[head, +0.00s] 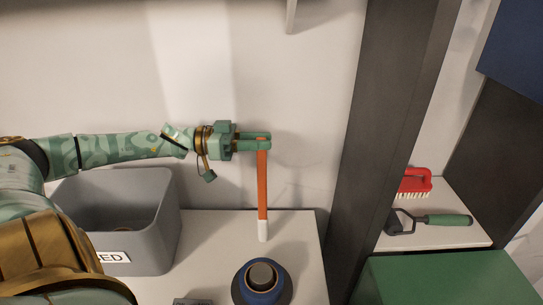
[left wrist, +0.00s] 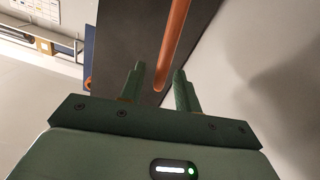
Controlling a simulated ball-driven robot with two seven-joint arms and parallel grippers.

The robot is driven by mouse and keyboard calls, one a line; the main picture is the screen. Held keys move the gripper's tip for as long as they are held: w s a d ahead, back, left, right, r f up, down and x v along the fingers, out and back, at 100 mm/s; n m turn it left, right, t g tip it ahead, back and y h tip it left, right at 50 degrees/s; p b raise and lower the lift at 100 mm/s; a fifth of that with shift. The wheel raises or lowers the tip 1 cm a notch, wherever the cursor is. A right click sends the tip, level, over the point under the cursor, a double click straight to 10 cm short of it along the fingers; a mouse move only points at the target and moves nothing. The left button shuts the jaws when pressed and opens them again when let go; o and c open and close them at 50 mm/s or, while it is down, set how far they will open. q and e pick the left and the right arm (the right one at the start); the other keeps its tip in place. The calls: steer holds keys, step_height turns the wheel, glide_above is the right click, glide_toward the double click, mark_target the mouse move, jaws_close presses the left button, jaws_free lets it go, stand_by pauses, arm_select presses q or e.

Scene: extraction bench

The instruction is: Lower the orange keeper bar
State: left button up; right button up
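The orange keeper bar (head: 262,185) stands upright in the head view, with a white tip at its lower end over the pale bench top. My left gripper (head: 262,143) is at the bar's upper end, reaching in level from the left. In the left wrist view the bar (left wrist: 171,45) runs down between the two fingertips of this gripper (left wrist: 159,78), with a gap on each side. The gripper is open, and the bar does not look pinched. The bar's pivot or mount cannot be made out. My right gripper is not in view.
A grey bin (head: 150,235) with a partly hidden label stands left of the bar. A blue round piece with a grey knob (head: 262,275) is in front of it. A dark post (head: 385,130) rises to the right. Beyond it are a red brush (head: 415,180) and a green-handled tool (head: 448,219).

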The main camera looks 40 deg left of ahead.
arm_select(q)
steer(key=shift+b+x, duration=0.35)
steer(key=shift+x, duration=0.55)
steer(key=shift+w+d, duration=0.2)
steer(key=shift+d, duration=0.1)
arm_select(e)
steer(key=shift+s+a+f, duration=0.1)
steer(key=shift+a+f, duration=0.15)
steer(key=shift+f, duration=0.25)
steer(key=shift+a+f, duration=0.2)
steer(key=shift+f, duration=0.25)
arm_select(q)
jaws_close()
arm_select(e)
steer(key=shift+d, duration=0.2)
